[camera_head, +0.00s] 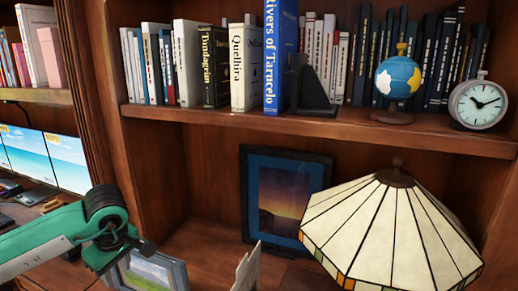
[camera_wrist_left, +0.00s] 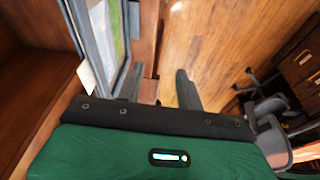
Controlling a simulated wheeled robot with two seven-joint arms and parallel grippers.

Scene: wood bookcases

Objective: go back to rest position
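My left arm, green and black, comes in from the left in the head view. Its gripper (camera_head: 130,253) is beside a small grey picture frame (camera_head: 178,272) on the lower shelf. In the left wrist view the two dark fingers (camera_wrist_left: 158,84) stand apart with nothing between them, so the gripper is open and empty. The picture frame (camera_wrist_left: 96,45) also shows there, close to the left finger; I cannot tell whether they touch. My right gripper is in neither view.
A stained-glass lamp (camera_head: 400,225) and a dark framed picture (camera_head: 285,200) stand on the lower shelf. Above are books (camera_head: 245,65), a globe (camera_head: 398,77) and a clock (camera_head: 479,103). Monitors (camera_head: 45,160) are at the left. Open wood floor (camera_wrist_left: 220,50) lies below the gripper.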

